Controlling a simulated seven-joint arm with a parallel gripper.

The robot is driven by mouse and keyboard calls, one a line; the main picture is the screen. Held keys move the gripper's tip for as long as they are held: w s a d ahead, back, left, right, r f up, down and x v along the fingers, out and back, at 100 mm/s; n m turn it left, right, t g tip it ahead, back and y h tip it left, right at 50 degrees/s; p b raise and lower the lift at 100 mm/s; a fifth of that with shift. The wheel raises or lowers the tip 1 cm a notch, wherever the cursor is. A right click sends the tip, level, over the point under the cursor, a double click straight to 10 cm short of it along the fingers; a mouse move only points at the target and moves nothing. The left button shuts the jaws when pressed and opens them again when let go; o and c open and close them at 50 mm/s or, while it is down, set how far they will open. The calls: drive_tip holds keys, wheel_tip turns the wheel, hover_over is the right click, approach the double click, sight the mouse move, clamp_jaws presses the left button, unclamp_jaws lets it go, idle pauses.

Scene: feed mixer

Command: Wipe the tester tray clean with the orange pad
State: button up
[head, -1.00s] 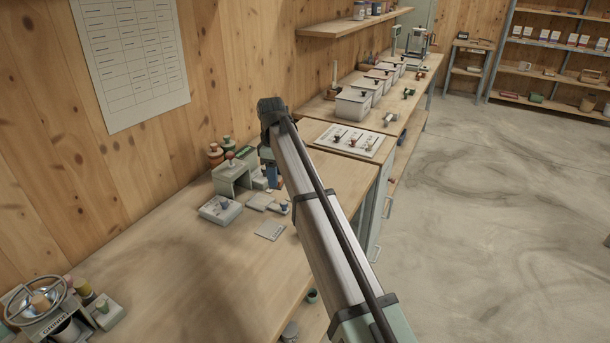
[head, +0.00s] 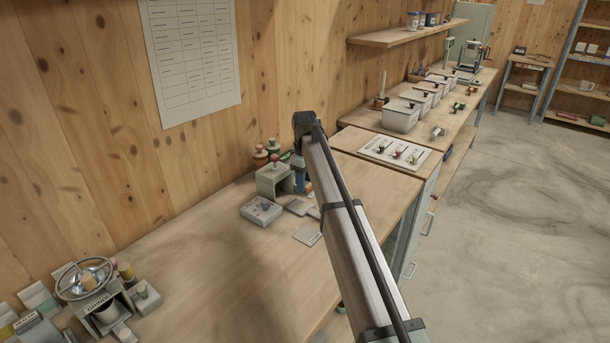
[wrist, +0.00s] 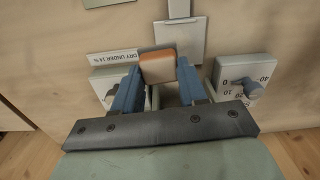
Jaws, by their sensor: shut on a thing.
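In the wrist view my gripper (wrist: 157,88) has two blue fingers, shut on the orange pad (wrist: 157,66). The pad has an orange face with a pale lower edge. Just past the pad lies a flat grey plate (wrist: 184,40) with a narrow strip at its far end; it looks like the tester tray. The pad overlaps its near end in this view; I cannot tell whether they touch. Grey tester parts show either side of my fingers. In the head view my arm hides most of my gripper, and the pad does not show.
A "DRY UNDER 14 %" label (wrist: 113,57) stands left of the fingers and a numbered dial block (wrist: 245,78) right. The bench (head: 215,275) is bare in front.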

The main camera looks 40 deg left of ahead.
drive_tip(key=shift+f, duration=0.9)
drive_tip(key=shift+s+f, duration=0.4)
drive_tip(key=shift+f, duration=0.2)
drive_tip(key=shift+s+f, duration=0.35)
drive_tip(key=shift+f, duration=0.25)
drive_tip(key=shift+c, duration=0.4)
drive_tip(key=shift+s, duration=2.35)
drive_tip(key=shift+w+a, duration=0.1)
drive_tip(key=shift+w, duration=2.7)
drive_tip(key=shift+w+r, duration=0.15)
drive_tip(key=shift+r, duration=0.45)
drive_tip(key=shift+w+r, duration=0.15)
drive_tip(key=shift+r, duration=3.3)
